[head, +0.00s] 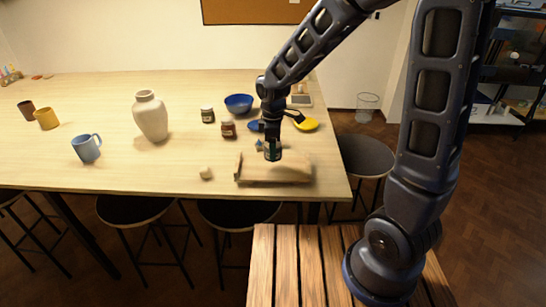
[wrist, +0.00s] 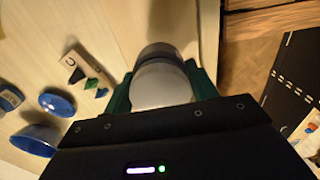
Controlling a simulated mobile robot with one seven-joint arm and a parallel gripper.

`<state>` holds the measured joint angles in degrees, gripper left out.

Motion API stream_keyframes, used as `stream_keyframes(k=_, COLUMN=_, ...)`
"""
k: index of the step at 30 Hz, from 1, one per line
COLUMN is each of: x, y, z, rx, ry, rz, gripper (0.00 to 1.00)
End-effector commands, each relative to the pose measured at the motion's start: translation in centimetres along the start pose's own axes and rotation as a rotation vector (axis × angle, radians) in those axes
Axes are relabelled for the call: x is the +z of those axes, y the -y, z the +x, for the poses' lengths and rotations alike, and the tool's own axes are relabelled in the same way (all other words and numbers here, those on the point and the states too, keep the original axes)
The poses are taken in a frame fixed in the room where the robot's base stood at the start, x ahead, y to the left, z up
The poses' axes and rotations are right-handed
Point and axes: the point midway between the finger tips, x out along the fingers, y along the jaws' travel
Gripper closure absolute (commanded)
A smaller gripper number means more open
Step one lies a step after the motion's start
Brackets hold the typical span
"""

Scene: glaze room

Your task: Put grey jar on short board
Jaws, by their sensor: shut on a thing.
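My gripper (head: 272,156) is shut on the grey jar, with its green fingers on either side in the wrist view (wrist: 160,88). The jar shows there as a pale grey round top (wrist: 161,84) over a darker body. In the head view the fingers mostly hide the jar. The short board (head: 300,171) is a pale wooden slab near the table's front right corner. The gripper and jar appear over the board's back middle part in the head view. I cannot tell whether the jar touches the board.
Two dark labelled jars (head: 228,130), a blue bowl (head: 239,104) and a yellow dish (head: 308,125) stand behind the board. A small pale lump (head: 206,173) lies left of it. A white vase (head: 151,118) and a blue mug (head: 87,148) stand further left. Stools (head: 365,156) surround the table.

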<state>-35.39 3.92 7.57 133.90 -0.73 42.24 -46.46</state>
Motion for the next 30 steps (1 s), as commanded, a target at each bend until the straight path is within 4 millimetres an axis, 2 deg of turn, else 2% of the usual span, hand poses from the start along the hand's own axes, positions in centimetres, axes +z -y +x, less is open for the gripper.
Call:
stream_keyframes(k=5, x=0.0, y=0.0, z=0.9, rx=0.0, ry=0.0, rz=0.0, gripper=0.72)
stream_keyframes(k=14, x=0.0, y=0.1, z=4.2, rx=-0.001, ry=0.002, rz=-0.002, gripper=0.72)
stream_keyframes(k=26, x=0.0, y=0.0, z=4.7, rx=0.001, ry=0.0, rz=-0.001, gripper=0.72)
stream_keyframes(k=27, x=0.0, y=0.0, z=4.7, rx=0.001, ry=0.0, rz=-0.001, gripper=0.37)
stream_keyframes(k=30, x=0.0, y=0.0, z=4.7, rx=0.001, ry=0.0, rz=-0.001, gripper=0.21)
